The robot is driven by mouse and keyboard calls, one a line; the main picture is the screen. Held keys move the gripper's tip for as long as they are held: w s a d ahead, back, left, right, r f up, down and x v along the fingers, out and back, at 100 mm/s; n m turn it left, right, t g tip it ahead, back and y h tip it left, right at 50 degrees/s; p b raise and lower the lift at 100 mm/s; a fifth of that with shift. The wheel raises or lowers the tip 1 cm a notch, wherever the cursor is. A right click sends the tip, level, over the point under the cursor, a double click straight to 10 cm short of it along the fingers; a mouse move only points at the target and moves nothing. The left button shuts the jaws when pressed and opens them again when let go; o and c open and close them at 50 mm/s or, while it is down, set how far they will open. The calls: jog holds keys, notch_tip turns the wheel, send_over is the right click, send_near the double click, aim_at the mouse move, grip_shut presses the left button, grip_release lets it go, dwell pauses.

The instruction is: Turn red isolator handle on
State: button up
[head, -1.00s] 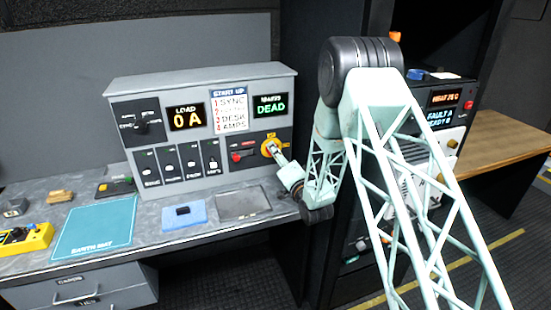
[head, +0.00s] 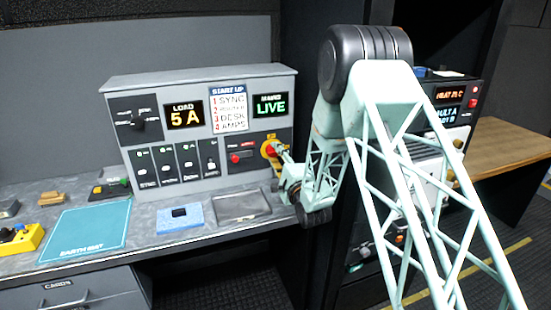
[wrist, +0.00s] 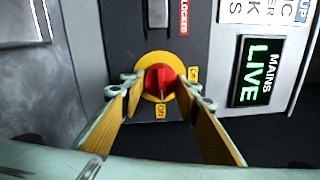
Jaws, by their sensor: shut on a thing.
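The red isolator handle (wrist: 160,80) sits on a round yellow plate (wrist: 149,62) on the dark lower part of the console front. My gripper (wrist: 157,88) has its two fingers on either side of the handle and is shut on it. In the head view my gripper (head: 284,158) reaches the handle from the right and hides part of it. Two small yellow labels sit at the plate's edge in the wrist view. The mains display (head: 271,105) reads LIVE in green, and the load display (head: 185,114) reads 5 A.
A red switch (head: 236,158) is left of the handle. Several labelled breaker switches (head: 165,165) are further left. A blue pad (head: 180,224) and a grey panel (head: 241,206) lie on the desk below. A rack (head: 455,105) with displays stands at right, behind my arm.

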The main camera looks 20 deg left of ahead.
jog(key=shift+m, duration=0.3)
jog(key=o, duration=0.9)
jog(key=shift+c, duration=0.2)
jog(key=v, duration=1.2)
jog(key=shift+a, duration=0.15)
